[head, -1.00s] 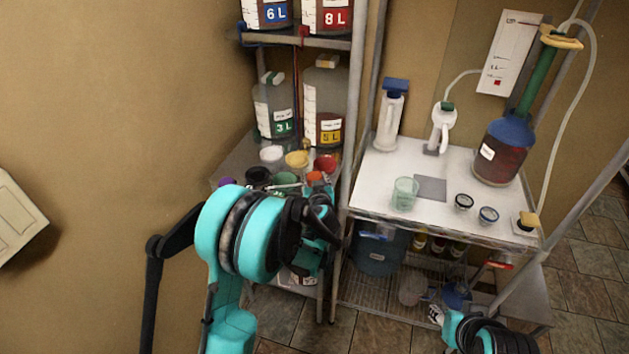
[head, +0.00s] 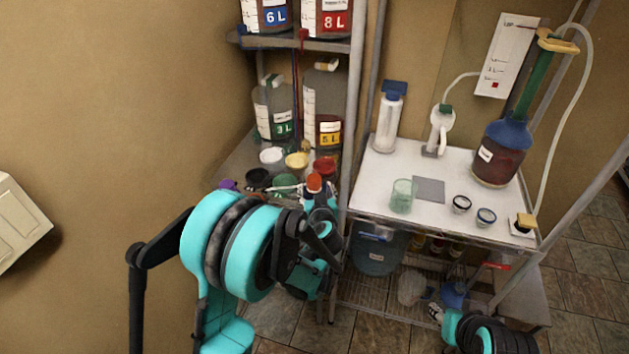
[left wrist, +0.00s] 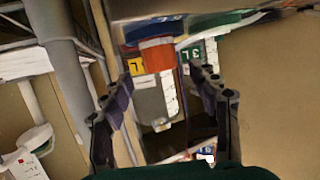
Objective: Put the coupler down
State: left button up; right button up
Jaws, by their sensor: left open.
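An orange-red piece (head: 314,182), which looks like the coupler, shows at the front of the left shelf, just beyond my left gripper (head: 320,212). In the left wrist view an orange piece with a blue band (left wrist: 157,57) shows between and beyond the fingers of my left gripper (left wrist: 161,74). Those fingers are spread apart. I cannot tell whether they touch it, and its base is hidden in the head view. My right gripper (head: 437,313) is low at the lower right, too small to read its jaws.
Small white (head: 271,156), yellow (head: 297,160) and red (head: 325,166) cups crowd the left shelf before large jugs (head: 323,115). A metal post (head: 353,120) stands close right. The white table (head: 400,165) holds a green beaker (head: 402,195) and a carboy (head: 502,155).

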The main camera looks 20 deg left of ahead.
pick_arm(q)
jog(key=s+a+r+m+g+h, duration=0.1)
jog(key=s+r+g, duration=0.15)
jog(key=s, duration=0.55)
jog(key=s+a+r+g, duration=0.2)
jog(key=s+r, duration=0.1)
jog(key=s, duration=0.5)
jog(key=s+d+m+g+h, duration=0.2)
jog(key=s+d+m+h, duration=0.1)
jog(key=s, duration=1.2)
jog(key=shift+s+d+f+h+p, duration=0.15)
jog(key=shift+d+f+h+p, duration=0.1)
jog(key=shift+d+h+p, duration=0.2)
jog(key=shift+a, duration=0.1)
